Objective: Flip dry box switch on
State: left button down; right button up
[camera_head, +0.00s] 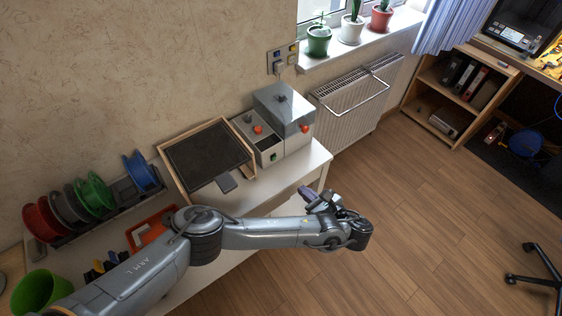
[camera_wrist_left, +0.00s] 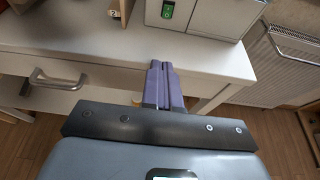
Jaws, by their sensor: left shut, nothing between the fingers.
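The dry box (camera_head: 284,116) is a grey box with a clear-looking lid and red knobs, standing at the right end of the white table. Its green switch (camera_wrist_left: 167,9) shows on the front face at the top of the left wrist view; it also shows small in the head view (camera_head: 273,156). My left gripper (camera_head: 318,194) is shut and empty, in front of the table's right end. In the left wrist view its purple fingers (camera_wrist_left: 161,68) point toward the table edge below the switch, apart from it. My right gripper is not in view.
A dark mat in a wooden frame (camera_head: 247,150) lies left of the box. Filament spools (camera_head: 92,194) stand on a rack further left. A drawer handle (camera_wrist_left: 58,80) sticks out of the table front. A radiator (camera_head: 356,100) is to the right, with open floor before it.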

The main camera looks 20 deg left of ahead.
pick_arm(q)
jog(key=shift+w+r, duration=0.3)
jog(key=shift+r, duration=0.25)
jog(key=b, duration=0.4)
send_near(274, 158)
jog(key=f, duration=0.1)
jog(key=w+a+f, duration=0.1)
jog(key=f, duration=0.2)
jog(key=shift+w+a+f, duration=0.15)
jog(key=shift+a+f, duration=0.1)
jog(key=shift+a, duration=0.15)
jog(key=shift+w+a+r+b, duration=0.2)
jog(key=shift+w+a+r, duration=0.15)
jog(key=shift+a, duration=0.2)
jog(key=shift+w+a+r+b, duration=0.2)
jog(key=shift+w+a+r, duration=0.15)
jog(key=shift+a, duration=0.2)
jog(key=shift+w+a+r, duration=0.2)
jog(key=shift+w+a, duration=0.1)
jog(key=shift+a, duration=0.05)
